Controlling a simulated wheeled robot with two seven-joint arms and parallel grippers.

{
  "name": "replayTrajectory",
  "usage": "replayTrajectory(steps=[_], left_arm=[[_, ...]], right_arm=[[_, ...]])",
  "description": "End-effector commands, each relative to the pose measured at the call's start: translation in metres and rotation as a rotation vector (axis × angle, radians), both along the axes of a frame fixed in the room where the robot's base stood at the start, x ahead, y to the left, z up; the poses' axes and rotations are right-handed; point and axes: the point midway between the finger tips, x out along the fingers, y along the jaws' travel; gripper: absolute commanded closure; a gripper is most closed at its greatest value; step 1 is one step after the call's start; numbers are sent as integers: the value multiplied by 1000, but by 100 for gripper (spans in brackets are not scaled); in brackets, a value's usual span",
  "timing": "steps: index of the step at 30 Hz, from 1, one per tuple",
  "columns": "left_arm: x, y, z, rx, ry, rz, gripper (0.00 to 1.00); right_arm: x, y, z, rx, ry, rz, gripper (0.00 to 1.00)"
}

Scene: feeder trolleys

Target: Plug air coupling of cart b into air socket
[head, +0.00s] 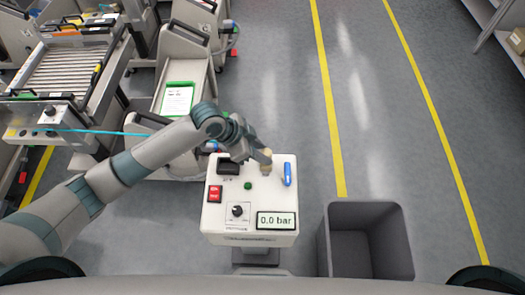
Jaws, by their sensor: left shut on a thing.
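My left gripper (262,157) is over the back edge of a white box (220,232) and is shut on the air coupling, which its fingers mostly hide. A small tan fitting (266,168) shows right under the fingertips, where the air socket appears to be. I cannot tell whether the coupling touches it or sits in it. A light-blue hose (85,131) runs from the cart at left and passes behind my left arm. The box's display (276,220) reads 0,0 bar. A blue lever (287,174) stands right of the fitting. My right gripper is not in view.
The box also carries a red switch (215,193), a black knob (237,211) and a green button (248,185). A grey bin (325,240) stands at right. Carts, including a roller cart (70,68), fill the upper left.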

Motion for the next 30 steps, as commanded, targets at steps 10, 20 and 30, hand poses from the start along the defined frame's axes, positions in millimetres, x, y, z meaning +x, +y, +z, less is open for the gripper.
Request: replayTrajectory(steps=[10, 20, 30], left_arm=[[0, 0, -5, -1, 0, 0, 100], [0, 0, -9, -1, 0, 0, 100], [0, 0, -13, -1, 0, 0, 100]], right_arm=[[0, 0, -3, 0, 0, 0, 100], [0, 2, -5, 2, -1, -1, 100], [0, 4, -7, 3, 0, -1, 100]])
